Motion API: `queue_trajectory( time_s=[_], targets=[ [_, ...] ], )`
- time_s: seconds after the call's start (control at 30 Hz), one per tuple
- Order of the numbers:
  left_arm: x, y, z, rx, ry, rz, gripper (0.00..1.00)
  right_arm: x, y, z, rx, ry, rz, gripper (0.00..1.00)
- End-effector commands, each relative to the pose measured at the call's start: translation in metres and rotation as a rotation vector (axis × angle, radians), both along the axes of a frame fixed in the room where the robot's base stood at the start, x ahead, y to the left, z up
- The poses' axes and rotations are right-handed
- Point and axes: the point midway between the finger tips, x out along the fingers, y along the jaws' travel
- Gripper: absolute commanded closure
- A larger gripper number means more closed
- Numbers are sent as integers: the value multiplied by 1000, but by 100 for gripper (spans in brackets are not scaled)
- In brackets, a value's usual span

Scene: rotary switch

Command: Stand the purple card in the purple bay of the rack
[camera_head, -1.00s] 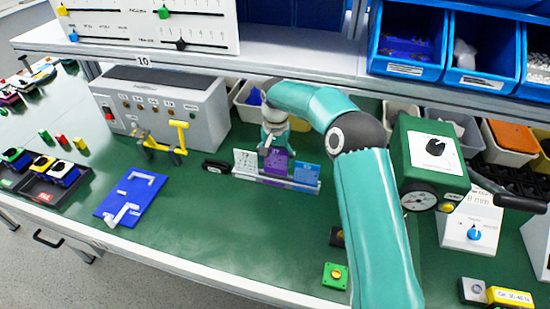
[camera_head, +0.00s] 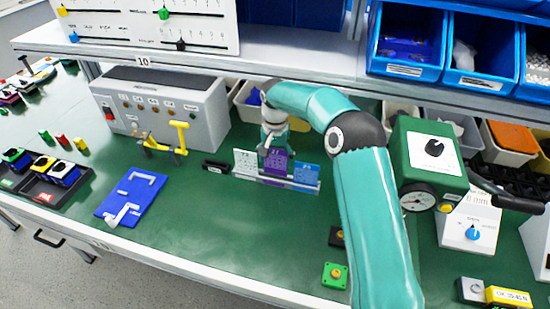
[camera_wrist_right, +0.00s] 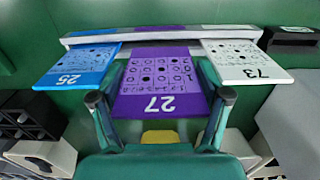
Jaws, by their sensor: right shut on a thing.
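The purple card (camera_head: 277,163), marked 27, is upright in the middle of the rack (camera_head: 304,186), between a white card (camera_head: 246,161) and a blue card (camera_head: 307,173). In the right wrist view the purple card (camera_wrist_right: 160,72) lies between the two fingers of my right gripper (camera_wrist_right: 161,97), which is shut on it by its side edges. Its lower edge meets the purple middle section of the rack (camera_wrist_right: 140,37). I cannot tell whether it is fully seated. In the head view my right gripper (camera_head: 268,146) is behind and above the card, partly hidden. My left gripper is not in view.
A black block (camera_head: 215,167) lies just left of the rack. A grey control box (camera_head: 165,105) and a yellow fixture (camera_head: 165,143) stand further left. A blue plate (camera_head: 130,198) lies front left. The green bench top (camera_head: 230,230) before the rack is clear.

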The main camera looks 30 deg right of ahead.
Motion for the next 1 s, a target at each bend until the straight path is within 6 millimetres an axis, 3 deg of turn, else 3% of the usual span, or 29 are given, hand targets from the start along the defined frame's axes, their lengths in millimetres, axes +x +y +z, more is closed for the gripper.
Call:
queue_trajectory(
  time_s=[1.0],
  targets=[
    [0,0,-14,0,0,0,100,0,1,-22,0,0,1,66]
  ],
)
